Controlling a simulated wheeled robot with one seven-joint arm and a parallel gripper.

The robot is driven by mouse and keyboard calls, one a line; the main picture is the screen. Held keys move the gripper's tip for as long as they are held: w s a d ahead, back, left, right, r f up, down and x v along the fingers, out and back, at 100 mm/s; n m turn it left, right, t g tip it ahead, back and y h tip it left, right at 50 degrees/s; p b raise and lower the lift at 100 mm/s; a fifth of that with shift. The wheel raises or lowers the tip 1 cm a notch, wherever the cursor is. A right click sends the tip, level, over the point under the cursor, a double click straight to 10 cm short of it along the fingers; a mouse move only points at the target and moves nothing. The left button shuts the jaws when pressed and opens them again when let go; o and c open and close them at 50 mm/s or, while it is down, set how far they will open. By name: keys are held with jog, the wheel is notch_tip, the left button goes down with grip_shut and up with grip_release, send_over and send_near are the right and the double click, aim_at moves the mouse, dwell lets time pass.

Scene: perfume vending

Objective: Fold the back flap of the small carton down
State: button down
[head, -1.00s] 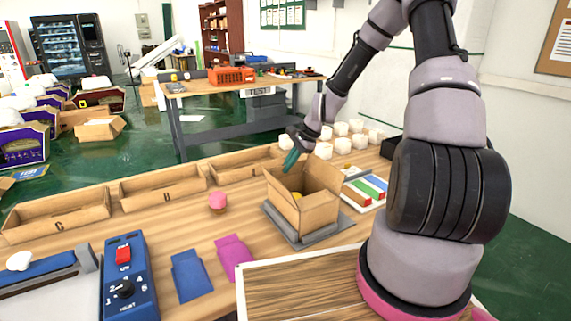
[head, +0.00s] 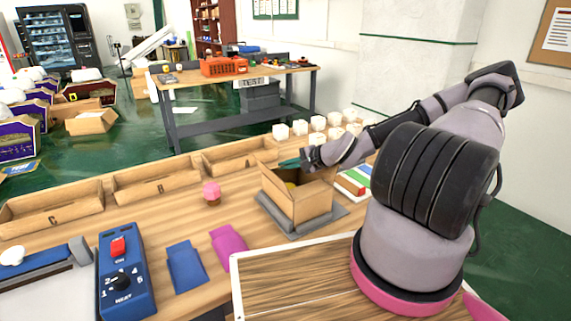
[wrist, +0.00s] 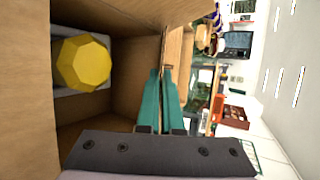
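The small brown carton (head: 298,205) stands open on a grey base plate (head: 303,228) on the wooden bench. A yellow faceted object (wrist: 82,63) lies inside it, and it shows a little through the opening in the head view. My gripper (head: 283,163) is at the carton's back upper edge, its teal fingers pointing left. In the wrist view the gripper fingers (wrist: 162,75) are close together beside a cardboard panel (wrist: 135,17), with no object clearly between them. I cannot tell whether they touch this panel. The back flap is partly hidden by my gripper.
Open wooden bins (head: 155,182) line the bench's back edge. A pink-topped item (head: 211,191), blue pouch (head: 186,267), magenta pouch (head: 229,243) and blue control box (head: 125,272) lie left of the carton. Coloured blocks (head: 354,182) and several white blocks (head: 318,124) are nearby.

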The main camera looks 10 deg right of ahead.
jog(key=shift+f, duration=0.1)
dwell(0.5)
jog(key=c, duration=1.1)
grip_release()
jog(key=shift+o, duration=0.2)
notch_tip(320, 180, up, 10)
jog(key=shift+s, duration=0.1)
